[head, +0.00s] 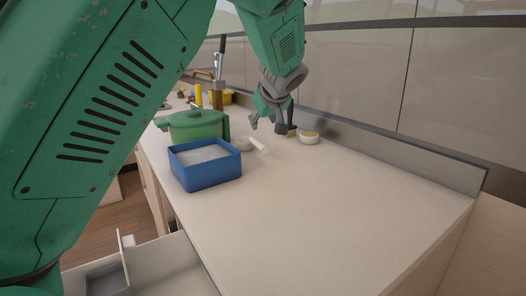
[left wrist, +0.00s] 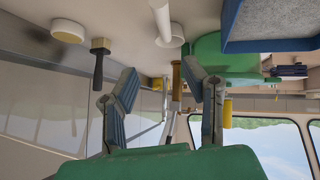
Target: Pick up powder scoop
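A small white scoop-like thing, likely the powder scoop (head: 259,144), lies on the counter just right of the blue box (head: 210,176), which holds pale powder. In the left wrist view, which looks upside down, the white scoop (left wrist: 163,20) has a thin handle and a round end. My left gripper (head: 268,124) hangs above the counter, behind and a little right of the scoop. My right gripper is not in view.
A green lidded pot (head: 195,125) stands behind the blue box. A dark-handled brush-like tool (left wrist: 99,60) and a round white container (head: 308,137) stand by the back ledge. A brass-coloured tap (head: 217,98) is farther back. The front right counter is clear; a drawer (head: 150,270) is open below.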

